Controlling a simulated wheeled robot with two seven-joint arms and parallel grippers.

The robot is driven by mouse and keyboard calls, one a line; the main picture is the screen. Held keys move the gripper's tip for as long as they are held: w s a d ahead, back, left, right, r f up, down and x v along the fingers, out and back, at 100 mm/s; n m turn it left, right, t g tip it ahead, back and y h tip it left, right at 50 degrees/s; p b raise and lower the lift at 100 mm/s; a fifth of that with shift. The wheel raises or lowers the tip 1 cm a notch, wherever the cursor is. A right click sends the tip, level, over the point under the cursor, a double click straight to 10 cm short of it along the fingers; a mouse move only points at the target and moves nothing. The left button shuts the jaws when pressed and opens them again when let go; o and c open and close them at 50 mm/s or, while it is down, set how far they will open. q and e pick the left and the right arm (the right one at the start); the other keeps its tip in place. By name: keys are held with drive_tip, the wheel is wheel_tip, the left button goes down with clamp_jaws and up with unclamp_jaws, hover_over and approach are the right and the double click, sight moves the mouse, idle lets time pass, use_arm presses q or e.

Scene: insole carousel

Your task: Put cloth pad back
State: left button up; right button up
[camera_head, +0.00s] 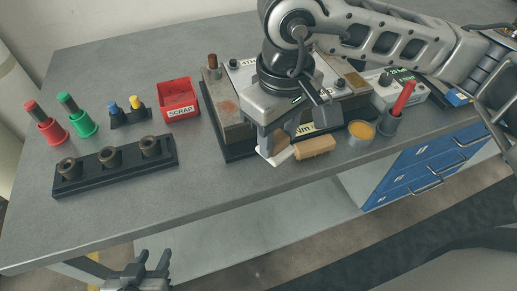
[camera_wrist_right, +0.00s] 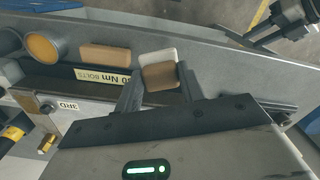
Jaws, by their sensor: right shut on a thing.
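My right gripper (camera_head: 272,146) is shut on a small pad, brown on one part and white on another. In the right wrist view the pad's brown part (camera_wrist_right: 160,76) sits between the two fingers, with its white part (camera_wrist_right: 158,56) just beyond. In the head view the pad's white edge (camera_head: 284,156) shows below the fingers, near the table's front edge; whether it touches the table is unclear. A tan block (camera_head: 316,147) lies just right of it and also shows in the right wrist view (camera_wrist_right: 105,55). My left gripper (camera_head: 150,265) is open and empty, in front of the table.
A dark fixture tray (camera_head: 233,153) with a metal block stands behind the right gripper. An orange-topped cup (camera_head: 361,132) and a red-handled tool (camera_head: 403,98) stand to the right. A red SCRAP bin (camera_head: 179,98), several colored tools and a black rack (camera_head: 115,173) are left.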

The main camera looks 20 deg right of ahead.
drive_tip(key=f, duration=0.1)
drive_tip(key=w+a+f, duration=0.1)
drive_tip(key=a+f, duration=0.1)
drive_tip(key=shift+w+a+f, duration=0.15)
drive_tip(key=shift+w+f, duration=0.05)
drive_tip(key=shift+w, duration=0.1)
wheel_tip(320, 180, down, 4)
drive_tip(key=shift+w+a+r+p, duration=0.15)
drive_tip(key=shift+r+p, duration=0.05)
drive_tip(key=shift+p, duration=0.65)
use_arm(q)
drive_tip(key=shift+w+a+r, duration=0.1)
drive_tip(key=shift+a+r, duration=0.05)
drive_tip(key=shift+r, duration=0.25)
drive_tip(key=shift+f, duration=0.1)
use_arm(e)
drive_tip(key=shift+f, duration=0.1)
drive_tip(key=shift+f+b, duration=0.2)
drive_tip(key=shift+b, duration=0.25)
drive_tip(key=o, duration=0.9)
drive_tip(key=shift+r, duration=0.1)
